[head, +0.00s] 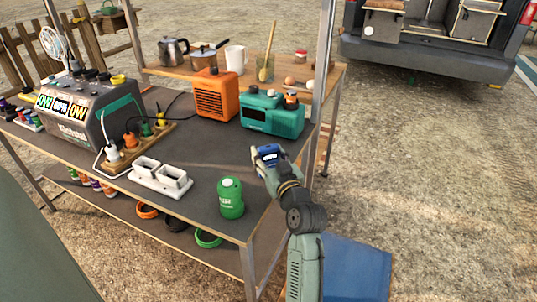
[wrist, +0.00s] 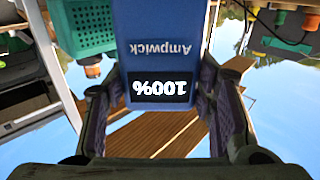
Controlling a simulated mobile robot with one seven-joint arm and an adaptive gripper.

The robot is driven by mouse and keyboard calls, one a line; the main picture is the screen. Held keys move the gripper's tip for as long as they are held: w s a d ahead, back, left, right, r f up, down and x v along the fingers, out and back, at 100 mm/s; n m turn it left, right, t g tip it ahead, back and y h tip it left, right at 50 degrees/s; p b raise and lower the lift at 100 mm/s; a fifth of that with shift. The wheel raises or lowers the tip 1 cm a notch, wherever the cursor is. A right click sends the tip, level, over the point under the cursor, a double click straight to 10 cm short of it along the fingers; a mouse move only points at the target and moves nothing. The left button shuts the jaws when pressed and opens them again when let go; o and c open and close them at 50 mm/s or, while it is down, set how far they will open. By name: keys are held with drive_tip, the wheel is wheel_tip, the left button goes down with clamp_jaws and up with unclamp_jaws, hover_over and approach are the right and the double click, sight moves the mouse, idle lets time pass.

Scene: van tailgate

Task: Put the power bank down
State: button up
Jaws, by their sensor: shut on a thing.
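The power bank is a blue block with "Ampwick" lettering and a dark display reading 100%; it fills the upper middle of the wrist view (wrist: 165,40). In the head view its blue and white end (head: 268,152) shows at the right edge of the dark table (head: 205,165). My gripper (head: 266,158) is shut on it, with one finger on each side in the wrist view. I cannot tell how high the power bank is above the tabletop. Its far end is cut off in the wrist view.
A teal radio (head: 272,115) and an orange box (head: 216,95) stand behind my gripper. A green canister (head: 231,198) stands at the front right. A white two-slot holder (head: 146,182) and a socket strip (head: 138,147) are at left. Bare tabletop lies between them.

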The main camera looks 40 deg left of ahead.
drive_tip(key=shift+f, duration=0.2)
drive_tip(key=o, duration=1.5)
drive_tip(key=shift+r, duration=0.1)
drive_tip(key=shift+c, duration=0.2)
